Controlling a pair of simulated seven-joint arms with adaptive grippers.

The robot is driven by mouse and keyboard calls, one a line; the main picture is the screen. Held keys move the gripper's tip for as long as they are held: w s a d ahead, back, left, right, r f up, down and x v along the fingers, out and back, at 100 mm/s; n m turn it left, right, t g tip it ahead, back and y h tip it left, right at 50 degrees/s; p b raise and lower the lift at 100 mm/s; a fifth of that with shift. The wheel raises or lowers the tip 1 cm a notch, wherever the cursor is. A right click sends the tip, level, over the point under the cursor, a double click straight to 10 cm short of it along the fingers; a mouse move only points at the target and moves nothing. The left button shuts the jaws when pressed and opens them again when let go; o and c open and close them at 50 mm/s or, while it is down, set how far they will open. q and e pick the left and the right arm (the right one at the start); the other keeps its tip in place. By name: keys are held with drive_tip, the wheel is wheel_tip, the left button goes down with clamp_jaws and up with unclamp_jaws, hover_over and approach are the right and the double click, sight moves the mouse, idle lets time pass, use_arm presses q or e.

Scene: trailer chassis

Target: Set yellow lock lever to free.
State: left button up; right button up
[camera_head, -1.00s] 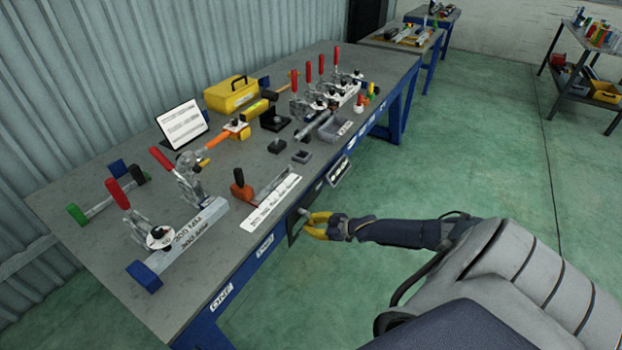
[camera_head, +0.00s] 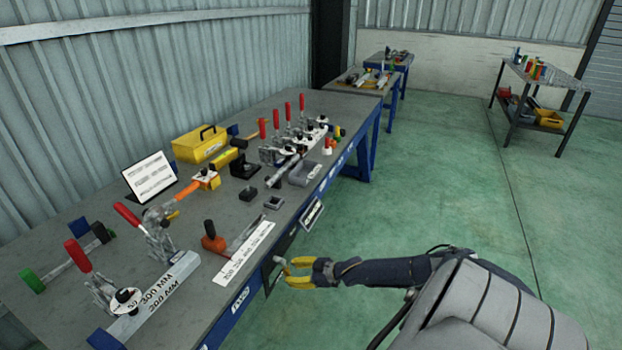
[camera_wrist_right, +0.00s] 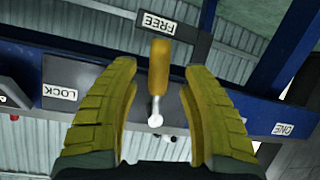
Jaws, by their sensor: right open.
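The yellow lock lever (camera_wrist_right: 159,68) shows in the right wrist view, a yellow handle on a thin metal shaft over a dark plate. Its handle end lies just below the FREE label (camera_wrist_right: 158,23) in that picture; the LOCK label (camera_wrist_right: 60,92) is to the left. My right gripper (camera_head: 292,272) is open at the bench's front edge. Its yellow fingers stand on both sides of the lever, with a visible gap on each side. In the head view the lever is too small to make out clearly. My left gripper is not in view.
The workbench (camera_head: 90,212) carries red-handled clamps (camera_head: 95,275), a yellow toolbox (camera_head: 200,145), a white sign (camera_head: 150,176) and a 300 mm bar (camera_head: 160,300). A blue rail (camera_wrist_right: 255,112) runs behind the lever.

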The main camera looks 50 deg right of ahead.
drive_tip(key=v, duration=0.8)
drive_tip(key=shift+s, duration=0.3)
drive_tip(key=shift+r, duration=0.15)
